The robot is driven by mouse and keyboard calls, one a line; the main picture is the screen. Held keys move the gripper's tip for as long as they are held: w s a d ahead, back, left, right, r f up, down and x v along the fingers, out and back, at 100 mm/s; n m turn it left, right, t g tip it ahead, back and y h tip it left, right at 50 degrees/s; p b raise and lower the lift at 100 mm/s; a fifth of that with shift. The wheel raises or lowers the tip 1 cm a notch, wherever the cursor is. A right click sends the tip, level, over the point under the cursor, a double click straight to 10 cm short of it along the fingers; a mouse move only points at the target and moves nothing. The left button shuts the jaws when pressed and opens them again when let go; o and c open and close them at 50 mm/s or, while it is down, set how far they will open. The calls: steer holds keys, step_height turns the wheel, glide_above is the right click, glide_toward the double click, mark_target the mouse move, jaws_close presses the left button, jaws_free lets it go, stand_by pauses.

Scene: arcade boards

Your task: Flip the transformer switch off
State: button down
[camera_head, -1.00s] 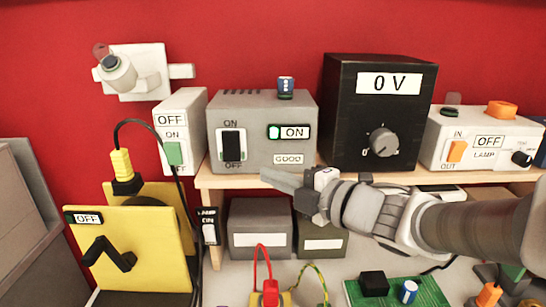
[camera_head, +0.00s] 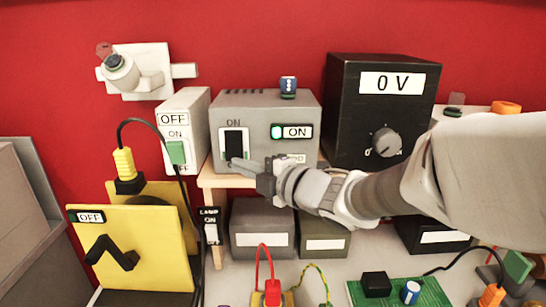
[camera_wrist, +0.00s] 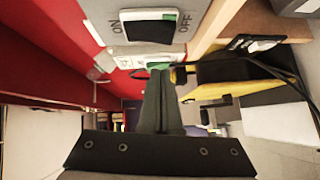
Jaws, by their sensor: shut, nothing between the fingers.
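The transformer looks to be the grey box (camera_head: 300,112) on the wooden shelf. Its black rocker switch (camera_head: 234,141) sits between ON above and OFF below, and its lit sign (camera_head: 292,131) reads ON. The switch also shows large in the wrist view (camera_wrist: 148,28), between ON at left and OFF at right. My gripper (camera_head: 238,165) is shut and empty, its tips at the lower end of the switch in the head view, partly covering the OFF label. In the wrist view my gripper (camera_wrist: 160,78) is below the switch. I cannot tell whether it touches.
A white box (camera_head: 184,115) with a green switch and an OFF sign stands just left. A black meter box (camera_head: 345,75) reading 0 V stands right. Below are a yellow crank panel (camera_head: 150,245), cables and grey boxes (camera_head: 258,215). My arm covers the right of the shelf.

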mark_target(231, 156)
steer(key=shift+w+a+f+p, duration=0.1)
steer(key=shift+w+a, duration=0.1)
steer(key=shift+w, duration=0.6)
steer(key=shift+w+a+f+p, duration=0.1)
steer(key=shift+w+a+f, duration=0.1)
steer(key=shift+w, duration=0.65)
steer(key=shift+w+a+f+p, duration=0.1)
steer(key=shift+w+a, duration=0.1)
steer(key=shift+w, duration=0.6)
steer(key=shift+w+f+b, duration=0.1)
steer(key=shift+f+b, duration=0.25)
steer(key=shift+b, duration=0.65)
steer(key=shift+w+r+n+t+b, duration=0.2)
steer(key=shift+n+t+b, duration=0.1)
steer(key=shift+b, duration=0.4)
steer(key=shift+s, duration=0.1)
